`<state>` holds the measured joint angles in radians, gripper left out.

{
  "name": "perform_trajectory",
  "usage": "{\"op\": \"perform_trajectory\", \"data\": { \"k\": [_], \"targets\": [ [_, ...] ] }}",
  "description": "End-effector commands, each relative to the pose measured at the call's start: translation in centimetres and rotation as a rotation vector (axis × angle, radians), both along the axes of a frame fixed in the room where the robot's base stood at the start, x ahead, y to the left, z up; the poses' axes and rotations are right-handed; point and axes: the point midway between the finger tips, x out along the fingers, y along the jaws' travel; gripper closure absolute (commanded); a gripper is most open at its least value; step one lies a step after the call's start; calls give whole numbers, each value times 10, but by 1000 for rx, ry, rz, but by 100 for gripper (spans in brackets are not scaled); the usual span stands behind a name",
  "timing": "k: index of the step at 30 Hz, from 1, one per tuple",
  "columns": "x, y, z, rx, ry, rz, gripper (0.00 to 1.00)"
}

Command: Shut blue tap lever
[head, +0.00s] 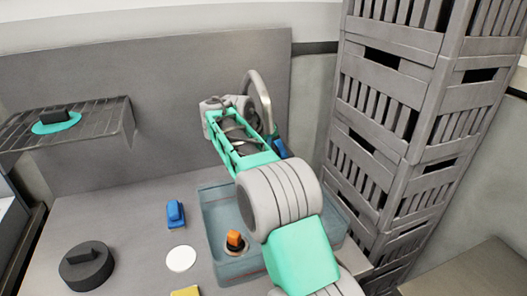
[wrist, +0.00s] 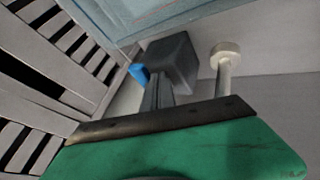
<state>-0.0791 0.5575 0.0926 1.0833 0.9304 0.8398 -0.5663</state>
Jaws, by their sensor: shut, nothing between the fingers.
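The blue tap lever (head: 279,147) shows in the head view just right of my arm, below the grey curved spout of the tap (head: 262,96). My arm covers part of the tap. In the wrist view, a small blue part of the lever (wrist: 140,73) shows at the left side of my gripper (wrist: 172,65). My gripper is shut and empty, close to the lever. I cannot tell whether they touch. My fingertips are hidden behind my arm in the head view.
A bluish clear basin (head: 212,225) holds an orange-topped item (head: 235,240). Stacked grey crates (head: 385,95) stand right. A pale round-topped post (wrist: 225,70) is right of my fingers. The counter (head: 125,215) carries a blue switch (head: 175,213) and black knob (head: 87,266).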

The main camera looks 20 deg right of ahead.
Motion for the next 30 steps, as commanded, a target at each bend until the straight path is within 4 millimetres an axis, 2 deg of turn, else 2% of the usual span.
{"op": "perform_trajectory", "data": {
  "k": [8, 13, 22, 26, 30],
  "targets": [
    [0, -1, 1, 0, -1, -1, 100],
    [-7, -11, 3, -1, 1, -2, 100],
    [-6, -9, 1, -1, 0, 0, 100],
    [-6, 3, 4, -1, 1, 0, 100],
    [-9, 31, 9, -1, 1, -4, 100]
  ]
}}
